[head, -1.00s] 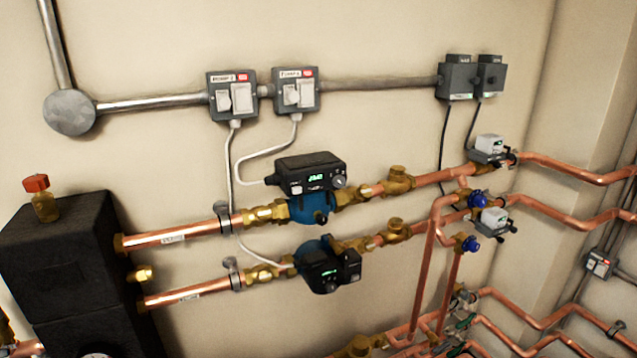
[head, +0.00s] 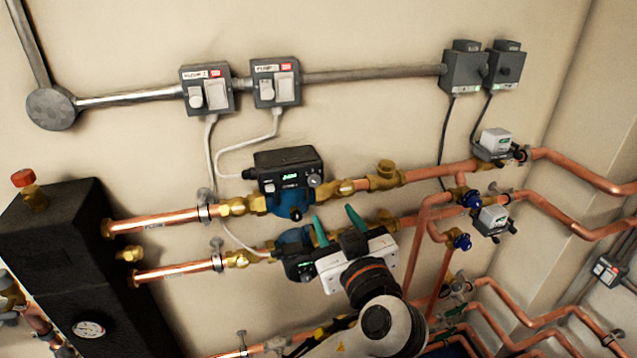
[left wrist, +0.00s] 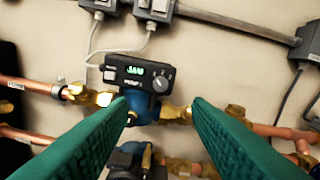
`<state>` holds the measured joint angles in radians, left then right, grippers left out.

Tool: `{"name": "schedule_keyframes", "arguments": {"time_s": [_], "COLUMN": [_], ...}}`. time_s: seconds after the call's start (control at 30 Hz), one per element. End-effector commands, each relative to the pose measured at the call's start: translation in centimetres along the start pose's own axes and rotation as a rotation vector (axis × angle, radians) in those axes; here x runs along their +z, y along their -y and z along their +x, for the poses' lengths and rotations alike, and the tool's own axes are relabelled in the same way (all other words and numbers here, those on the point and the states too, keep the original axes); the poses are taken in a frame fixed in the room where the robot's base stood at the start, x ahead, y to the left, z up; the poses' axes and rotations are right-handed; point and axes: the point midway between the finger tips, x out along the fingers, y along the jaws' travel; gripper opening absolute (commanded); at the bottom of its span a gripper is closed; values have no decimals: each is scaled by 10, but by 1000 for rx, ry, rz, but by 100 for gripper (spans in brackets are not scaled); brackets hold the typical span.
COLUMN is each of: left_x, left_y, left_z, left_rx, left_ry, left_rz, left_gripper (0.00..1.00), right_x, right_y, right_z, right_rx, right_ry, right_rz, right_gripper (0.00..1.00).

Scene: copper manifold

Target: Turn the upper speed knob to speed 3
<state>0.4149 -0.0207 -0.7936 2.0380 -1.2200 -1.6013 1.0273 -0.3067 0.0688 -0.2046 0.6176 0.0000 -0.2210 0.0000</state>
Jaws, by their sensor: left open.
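The upper pump (head: 289,180) has a black control box with a green lit display and a round grey speed knob (head: 314,180) at its right end. In the left wrist view the upper speed knob (left wrist: 160,83) shows at the right of the display, its pointer too small to read surely. My left gripper (head: 337,226) is open and empty, with green fingers pointing up at the wall. It is below and right of the upper knob, apart from it, and covers part of the lower pump (head: 293,255). In the left wrist view the knob lies beyond and between the fingers. My right gripper is out of view.
Copper pipes with brass fittings (head: 386,174) run either side of the pumps. Two switch boxes (head: 275,83) with white cables hang above. A black block (head: 60,250) stands at left. Valve actuators (head: 495,143) are at right. The wall above the upper pump is mostly clear.

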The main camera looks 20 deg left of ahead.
Motion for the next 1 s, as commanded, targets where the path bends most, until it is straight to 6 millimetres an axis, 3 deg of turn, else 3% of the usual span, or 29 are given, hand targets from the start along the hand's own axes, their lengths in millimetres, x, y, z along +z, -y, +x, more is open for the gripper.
{"name": "schedule_keyframes", "arguments": {"time_s": [0.3, 0.5, 0.9, 1.0], "left_x": [4, 2, -1, -1], "left_y": [0, 1, 0, 0], "left_z": [66, 92, 102, 102], "left_rx": [1, -2, -2, -2], "left_ry": [2, 0, -2, -2], "left_rz": [9, 7, 4, 4], "left_gripper": [45, 45, 45, 32], "right_x": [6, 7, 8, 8], "right_y": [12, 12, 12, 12], "right_z": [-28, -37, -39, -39], "right_rx": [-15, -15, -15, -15], "right_ry": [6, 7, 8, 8], "right_rz": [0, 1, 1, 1], "right_gripper": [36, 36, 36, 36]}}
